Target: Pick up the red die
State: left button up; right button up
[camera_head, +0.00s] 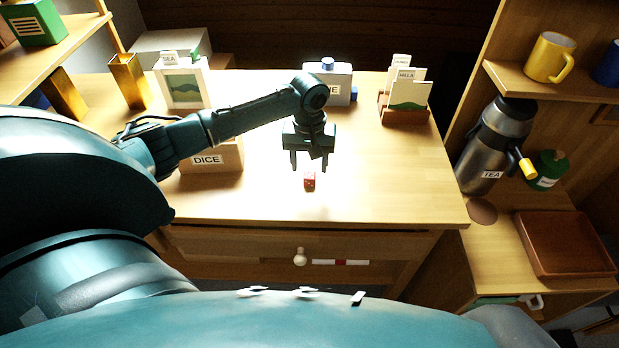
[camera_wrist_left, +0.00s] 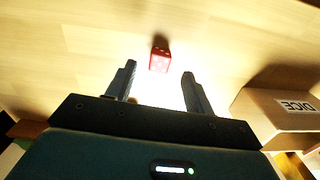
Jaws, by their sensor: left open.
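The red die (camera_head: 310,180) lies on the wooden desk top near its front edge. My left gripper (camera_head: 310,168) is open and empty, above the desk and just behind the die in the head view. In the left wrist view the die (camera_wrist_left: 160,60) lies beyond the two spread fingertips of the gripper (camera_wrist_left: 158,70), near the middle between them, and is not held. My right gripper is not in view.
A box labelled DICE (camera_head: 212,158) stands left of the die, partly behind my left arm. A card holder (camera_head: 404,108) stands at the back right, and a framed picture (camera_head: 184,86) at the back left. The desk top right of the die is clear.

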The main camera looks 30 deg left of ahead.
aim_at(309, 175)
pick_arm(q)
notch_tip(309, 175, down, 4)
jog(key=shift+r, duration=0.2)
jog(key=c, duration=1)
